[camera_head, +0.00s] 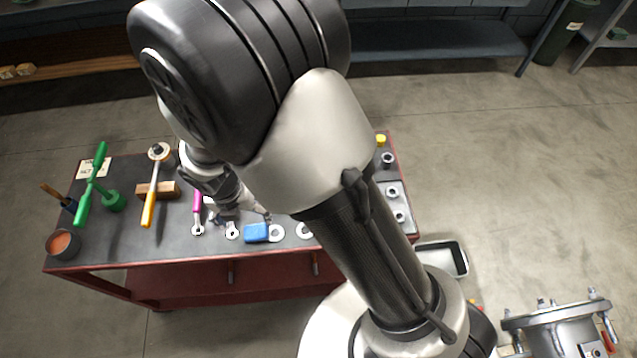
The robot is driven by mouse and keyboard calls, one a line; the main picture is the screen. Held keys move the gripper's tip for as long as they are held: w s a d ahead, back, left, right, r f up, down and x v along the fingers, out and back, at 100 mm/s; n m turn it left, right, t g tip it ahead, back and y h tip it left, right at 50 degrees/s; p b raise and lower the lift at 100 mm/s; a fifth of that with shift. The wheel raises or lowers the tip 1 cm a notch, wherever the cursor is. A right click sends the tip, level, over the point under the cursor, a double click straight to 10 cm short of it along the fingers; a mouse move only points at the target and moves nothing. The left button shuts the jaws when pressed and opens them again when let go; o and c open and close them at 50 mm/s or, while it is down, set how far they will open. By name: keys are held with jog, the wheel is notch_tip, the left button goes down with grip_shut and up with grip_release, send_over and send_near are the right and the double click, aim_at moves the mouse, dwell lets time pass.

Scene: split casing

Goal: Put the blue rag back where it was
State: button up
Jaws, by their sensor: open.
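The blue rag (256,233) lies as a small folded block near the front edge of the dark-topped red workbench (150,243). A pale metal ring (277,234) is right beside it, on its right. My gripper (246,213) is low over the bench, just behind the rag and slightly to its left. It is open, and the rag lies in front of it. My arm hides much of the bench's middle and right, and whether the fingers touch anything is too small to tell.
Several ring-ended tools line the front edge, including one with a magenta handle (197,208). A yellow-handled ratchet (149,208) rests on a wooden block (168,190). A grey tray (397,204) is right. Bench front-left is clear.

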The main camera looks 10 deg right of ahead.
jog(key=d+r+m+t, duration=0.1)
jog(key=d+r+m, duration=1.2)
jog(key=r+m, duration=0.3)
jog(key=s+d+r+m+t, duration=0.2)
jog(key=s+d+r+m, duration=0.9)
jog(key=m, duration=0.8)
jog(key=shift+s, duration=1.2)
jog(key=shift+d+r, duration=0.1)
notch_tip(320, 180, down, 4)
jog(key=b, duration=0.3)
jog(key=shift+r+b, duration=0.1)
jog(key=shift+b, duration=0.3)
